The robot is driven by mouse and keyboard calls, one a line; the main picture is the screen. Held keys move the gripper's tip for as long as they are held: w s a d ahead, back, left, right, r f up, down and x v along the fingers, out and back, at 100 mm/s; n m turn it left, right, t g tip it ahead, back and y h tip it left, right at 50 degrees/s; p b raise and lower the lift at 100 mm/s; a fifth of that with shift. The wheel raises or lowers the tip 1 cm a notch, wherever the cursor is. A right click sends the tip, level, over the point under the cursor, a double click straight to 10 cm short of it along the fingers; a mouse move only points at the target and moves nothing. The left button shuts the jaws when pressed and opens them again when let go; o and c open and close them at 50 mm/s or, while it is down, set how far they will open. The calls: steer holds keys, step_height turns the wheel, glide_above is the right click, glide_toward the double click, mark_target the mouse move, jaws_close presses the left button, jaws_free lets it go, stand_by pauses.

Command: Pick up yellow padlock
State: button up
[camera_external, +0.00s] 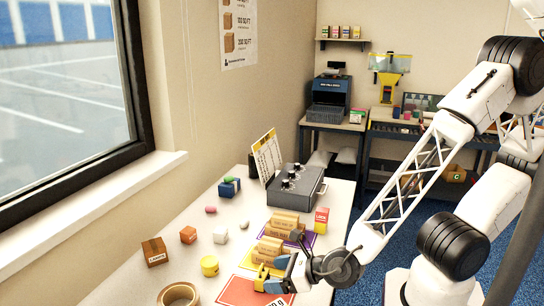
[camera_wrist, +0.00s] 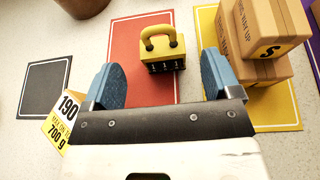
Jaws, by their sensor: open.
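The yellow padlock (camera_wrist: 163,50) stands on a red mat (camera_wrist: 125,50) in the wrist view, its shackle toward the top and dark number dials on its body. In the outside view the padlock (camera_external: 261,277) is partly hidden by my gripper (camera_external: 279,273). My gripper (camera_wrist: 161,66) is open and empty. In the wrist view its two blue fingers lie left and right of the padlock, with a gap on each side. Whether the fingertips are down at the padlock's height I cannot tell.
Stacked cartons (camera_wrist: 258,40) on a yellow mat (camera_wrist: 278,108) stand close to the right finger. A yellow-and-white sign (camera_wrist: 68,120) is near the left finger. A black mat (camera_wrist: 45,88) is bare.

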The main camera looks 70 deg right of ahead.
mark_target(260, 274)
stand_by(0.3)
steer(key=shift+x, duration=2.65)
steer(key=shift+d, duration=0.15)
steer(key=c, duration=1.2)
steer(key=shift+r, duration=0.25)
